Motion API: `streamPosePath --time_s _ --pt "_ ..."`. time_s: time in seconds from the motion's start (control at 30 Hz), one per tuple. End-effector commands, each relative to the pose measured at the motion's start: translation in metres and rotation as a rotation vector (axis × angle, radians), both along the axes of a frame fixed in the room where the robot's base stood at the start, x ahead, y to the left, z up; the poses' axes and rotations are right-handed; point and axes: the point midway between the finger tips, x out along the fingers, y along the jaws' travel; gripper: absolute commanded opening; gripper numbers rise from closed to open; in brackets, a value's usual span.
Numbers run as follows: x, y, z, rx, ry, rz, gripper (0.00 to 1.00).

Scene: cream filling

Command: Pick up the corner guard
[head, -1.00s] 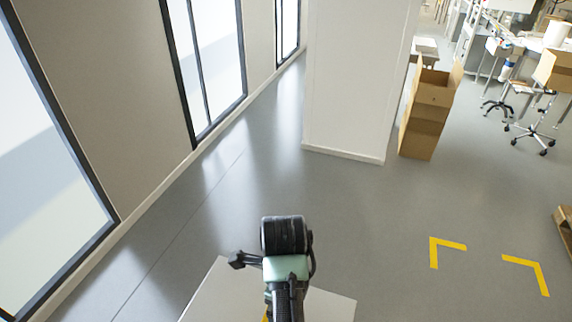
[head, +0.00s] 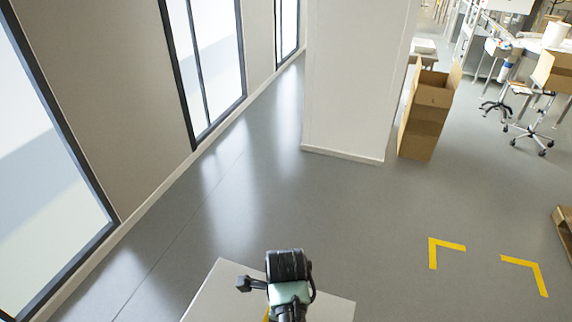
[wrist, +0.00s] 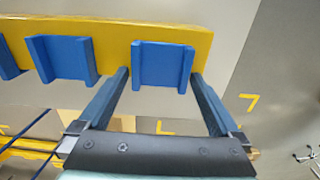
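In the wrist view a long yellow bar (wrist: 115,32) crosses the top, carrying several blue channel-shaped pieces. The rightmost blue piece (wrist: 163,64) is at top centre, and another blue piece (wrist: 62,57) is to its left. I cannot tell for sure which of these is the corner guard. My gripper (wrist: 160,80) is open, its two dark fingers apart on the left and right of the rightmost blue piece. I cannot tell whether either finger touches it. In the head view my arm hides most of the yellow bar.
A pale flat top (head: 215,300) lies under my arm in the head view. Beyond it are open grey floor, yellow floor marks (head: 447,244), a white pillar (head: 350,80) and a cardboard box (head: 425,120). A windowed wall runs along the left.

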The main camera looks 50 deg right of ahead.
Motion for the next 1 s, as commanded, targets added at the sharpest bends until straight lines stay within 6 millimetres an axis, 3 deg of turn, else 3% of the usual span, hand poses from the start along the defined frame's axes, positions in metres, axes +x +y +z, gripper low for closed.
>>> streamPosePath --time_s 0.03,0.37,0.6,0.73,0.87,1.0 --pt "0.0 0.0 0.0 0.0 0.0 0.0 0.89" --pt "0.0 0.0 0.001 -0.001 0.0 0.0 0.32" --pt "0.001 0.0 0.002 -0.001 -0.002 0.0 0.31" --pt "0.002 -0.001 0.014 -0.003 -0.005 0.0 0.31" --pt "0.002 -0.001 0.039 -0.005 -0.007 0.0 0.31" --pt "0.002 0.0 0.08 -0.003 -0.003 0.001 0.31"
